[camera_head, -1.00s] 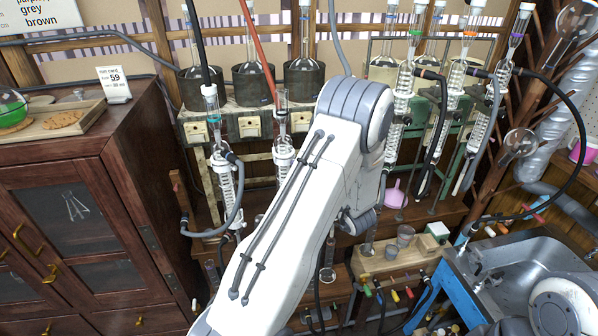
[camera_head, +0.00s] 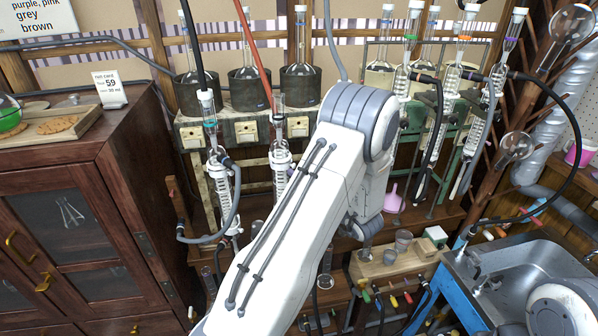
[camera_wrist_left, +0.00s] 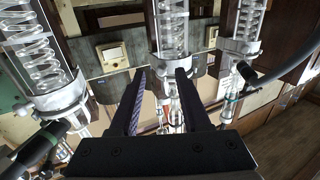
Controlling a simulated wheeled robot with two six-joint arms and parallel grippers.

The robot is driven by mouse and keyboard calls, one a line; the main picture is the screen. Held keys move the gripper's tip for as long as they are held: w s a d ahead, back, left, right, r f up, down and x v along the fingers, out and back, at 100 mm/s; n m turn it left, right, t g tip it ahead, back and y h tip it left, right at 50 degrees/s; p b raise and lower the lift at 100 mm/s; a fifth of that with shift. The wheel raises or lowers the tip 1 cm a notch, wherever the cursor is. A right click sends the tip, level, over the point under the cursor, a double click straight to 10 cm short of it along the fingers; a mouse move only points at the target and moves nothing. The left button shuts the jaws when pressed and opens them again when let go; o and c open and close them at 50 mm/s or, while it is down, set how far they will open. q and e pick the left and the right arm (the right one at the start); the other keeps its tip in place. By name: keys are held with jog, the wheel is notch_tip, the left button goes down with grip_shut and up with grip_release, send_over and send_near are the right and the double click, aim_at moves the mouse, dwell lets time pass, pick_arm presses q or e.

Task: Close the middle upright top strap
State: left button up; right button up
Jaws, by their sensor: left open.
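In the left wrist view, the middle glass condenser (camera_wrist_left: 171,25) with its coil runs through the centre of the picture. A metal collar (camera_wrist_left: 168,58) sits around it; I cannot tell whether its strap is open or closed. My left gripper (camera_wrist_left: 161,75) is open, with one dark finger on each side of the line of this condenser, near the collar. Nothing shows clamped between the fingers, and contact is unclear. In the head view, my white left arm covers its own gripper and part of the rig. My right gripper is not in view.
Neighbouring condensers stand left (camera_wrist_left: 40,60) and right (camera_wrist_left: 243,25) in the wrist view. A dark hose (camera_wrist_left: 285,65) curves off the right one. In the head view, a wooden cabinet (camera_head: 70,180) stands left, flasks (camera_head: 248,88) line the shelf behind, and a sink (camera_head: 535,275) is right.

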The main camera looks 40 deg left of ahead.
pick_arm(q)
jog(key=b+v, duration=0.2)
jog(key=v, duration=0.6)
jog(key=shift+d+b, duration=0.3)
jog(key=shift+d, duration=0.05)
jog(key=shift+s, duration=0.1)
